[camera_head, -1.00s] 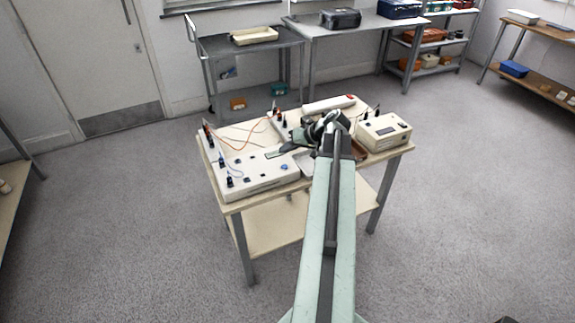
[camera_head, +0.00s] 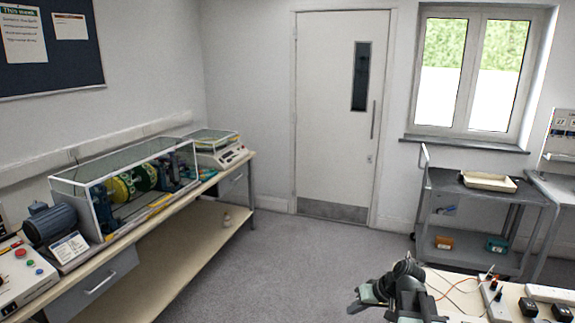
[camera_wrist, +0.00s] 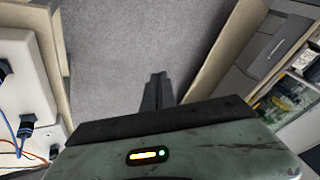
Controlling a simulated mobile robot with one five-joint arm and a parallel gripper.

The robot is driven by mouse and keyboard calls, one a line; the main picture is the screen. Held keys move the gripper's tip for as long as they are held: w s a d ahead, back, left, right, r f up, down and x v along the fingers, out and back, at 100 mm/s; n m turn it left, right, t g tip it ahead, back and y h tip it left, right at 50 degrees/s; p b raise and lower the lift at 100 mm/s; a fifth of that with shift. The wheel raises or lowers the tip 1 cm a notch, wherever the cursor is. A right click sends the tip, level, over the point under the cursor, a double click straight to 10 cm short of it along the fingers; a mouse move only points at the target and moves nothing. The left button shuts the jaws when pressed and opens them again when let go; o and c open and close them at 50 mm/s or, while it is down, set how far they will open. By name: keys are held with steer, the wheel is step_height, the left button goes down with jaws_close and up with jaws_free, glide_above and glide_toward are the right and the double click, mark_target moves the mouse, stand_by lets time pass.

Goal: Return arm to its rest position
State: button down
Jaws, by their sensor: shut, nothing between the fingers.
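My gripper (camera_wrist: 156,90) is shut and empty in the wrist view, its dark fingers together above bare grey floor. In the head view my gripper (camera_head: 358,302) shows at the bottom edge, pointing left, with my dark and green wrist beside it. It is left of the small work table (camera_head: 455,284) and apart from the things on it. Most of my arm is out of the head view.
White equipment with cables (camera_wrist: 22,85) is close on the left in the wrist view. A long bench (camera_head: 160,270) with a glass-covered machine (camera_head: 130,183) stands at left. A grey trolley (camera_head: 433,205) stands at the back right. The floor (camera_head: 265,265) between bench and work table is clear.

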steer(key=s+a+n+g+h, duration=0.15)
steer(key=s+a, duration=0.25)
steer(key=a, duration=0.6)
steer(key=s+d+f+m+g+h, duration=0.2)
steer(key=s+d+h, duration=0.1)
steer(key=s, duration=0.2)
steer(key=shift+s+f+m+g+h+p, duration=0.15)
steer(key=shift+s+m+g+h+p, duration=0.2)
steer(key=shift+p, duration=0.1)
